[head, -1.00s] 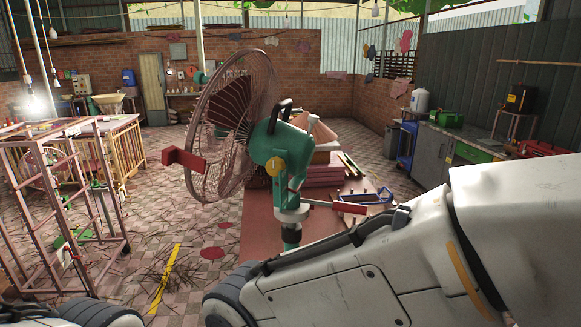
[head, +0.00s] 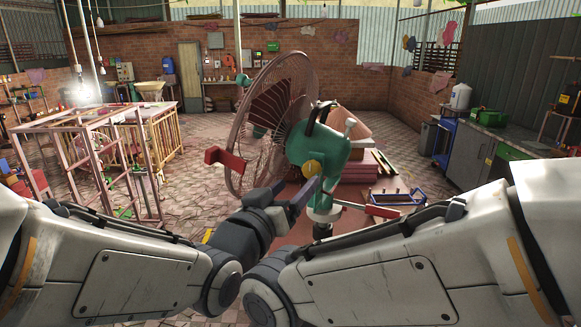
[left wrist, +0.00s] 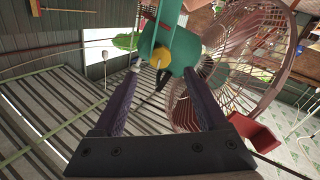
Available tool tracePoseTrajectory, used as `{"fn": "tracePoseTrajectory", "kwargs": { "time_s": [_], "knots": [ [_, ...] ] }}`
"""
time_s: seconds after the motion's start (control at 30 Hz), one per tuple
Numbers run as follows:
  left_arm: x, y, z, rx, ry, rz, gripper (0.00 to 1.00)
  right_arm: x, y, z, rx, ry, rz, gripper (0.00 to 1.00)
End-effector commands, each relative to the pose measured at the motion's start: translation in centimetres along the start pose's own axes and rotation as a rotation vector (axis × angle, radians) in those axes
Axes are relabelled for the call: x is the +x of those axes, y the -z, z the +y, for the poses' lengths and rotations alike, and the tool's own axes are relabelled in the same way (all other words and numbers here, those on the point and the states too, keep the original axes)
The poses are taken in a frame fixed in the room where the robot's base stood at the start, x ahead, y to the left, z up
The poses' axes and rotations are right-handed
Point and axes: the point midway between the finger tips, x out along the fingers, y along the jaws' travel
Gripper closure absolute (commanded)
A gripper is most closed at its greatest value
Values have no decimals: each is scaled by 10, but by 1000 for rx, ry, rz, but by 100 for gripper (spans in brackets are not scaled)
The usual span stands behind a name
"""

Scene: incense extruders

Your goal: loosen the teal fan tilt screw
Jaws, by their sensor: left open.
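The teal fan (head: 325,150) has a round wire cage (head: 262,125) on its left and stands on a teal post. A yellow round knob (head: 312,168), which looks like the tilt screw, sits on the side of its teal body. My left gripper (head: 308,184) is just below and in front of the knob. In the left wrist view the left gripper (left wrist: 162,75) is open and empty, its two dark fingers apart. The yellow knob (left wrist: 160,57) shows just beyond the gap between the fingertips. My right arm is in the head view, but its gripper is not.
A red block (head: 225,160) sticks out in front of the cage, and a red-tipped lever (head: 380,211) juts right from the post. Stacked pink boards (head: 350,170) are behind the fan. A pink metal frame (head: 85,170) stands at left, with open tiled floor between.

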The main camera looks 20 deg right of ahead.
Motion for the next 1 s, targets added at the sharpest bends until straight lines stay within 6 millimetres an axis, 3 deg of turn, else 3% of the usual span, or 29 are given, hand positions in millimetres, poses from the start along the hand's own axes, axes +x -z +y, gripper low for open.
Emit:
{"fn": "tracePoseTrajectory", "kwargs": {
  "time_s": [0.2,0.4,0.8,0.87,1.0],
  "knots": [
    [38,2,0,0,2,-4,25,-22,1,-2,-2,0,0,41],
    [60,2,0,1,1,-2,25,-31,2,-2,-4,0,0,41],
    [67,0,0,1,1,-1,25,-32,2,-2,-5,0,0,41],
    [67,0,0,1,1,-1,44,-32,2,-2,-5,0,0,41],
    [67,0,0,1,1,-1,97,-32,2,-2,-5,0,0,41]
  ]
}}
